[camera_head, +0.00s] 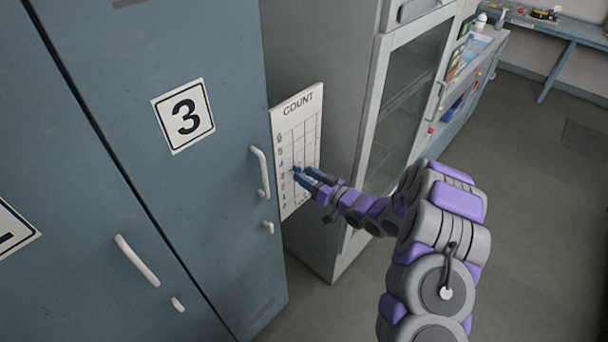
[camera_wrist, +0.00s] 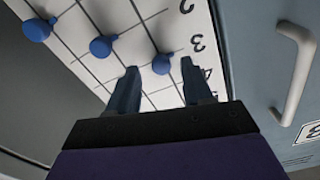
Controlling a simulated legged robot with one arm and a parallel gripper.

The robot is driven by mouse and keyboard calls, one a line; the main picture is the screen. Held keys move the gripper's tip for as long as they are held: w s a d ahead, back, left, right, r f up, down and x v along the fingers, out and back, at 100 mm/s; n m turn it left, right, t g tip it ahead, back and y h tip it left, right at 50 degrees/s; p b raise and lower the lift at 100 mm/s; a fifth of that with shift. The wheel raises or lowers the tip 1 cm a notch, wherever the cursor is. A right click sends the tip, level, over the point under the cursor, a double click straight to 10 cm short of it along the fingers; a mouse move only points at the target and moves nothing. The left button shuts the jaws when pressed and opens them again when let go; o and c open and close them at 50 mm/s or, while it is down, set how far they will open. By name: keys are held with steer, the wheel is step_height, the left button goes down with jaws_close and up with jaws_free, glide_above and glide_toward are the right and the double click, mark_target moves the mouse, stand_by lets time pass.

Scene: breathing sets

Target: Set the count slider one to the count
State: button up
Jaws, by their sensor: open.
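The white COUNT board (camera_head: 299,110) is on the grey side face beside the blue locker with a 3. It has a column of numbers and a ruled grid. In the wrist view the board (camera_wrist: 135,20) carries three round blue knobs. The nearest knob to the numbers (camera_wrist: 161,64) lies between my fingertips, near the 3 and 4. The middle knob (camera_wrist: 101,47) and the far knob (camera_wrist: 37,30) are outside them, to the left. My gripper (camera_head: 302,176) is open at the board, its fingers (camera_wrist: 160,78) either side of the nearest knob. Contact cannot be told.
The blue locker door (camera_head: 215,200) with its white handle (camera_head: 260,172) stands just left of the board. A grey glass-fronted cabinet (camera_head: 375,60) is to the right. Open floor (camera_head: 540,200) lies right of my arm, with a blue bench (camera_head: 560,27) far back.

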steer(key=shift+w+a, duration=0.45)
steer(key=shift+a, duration=0.15)
jaws_close()
stand_by(0.4)
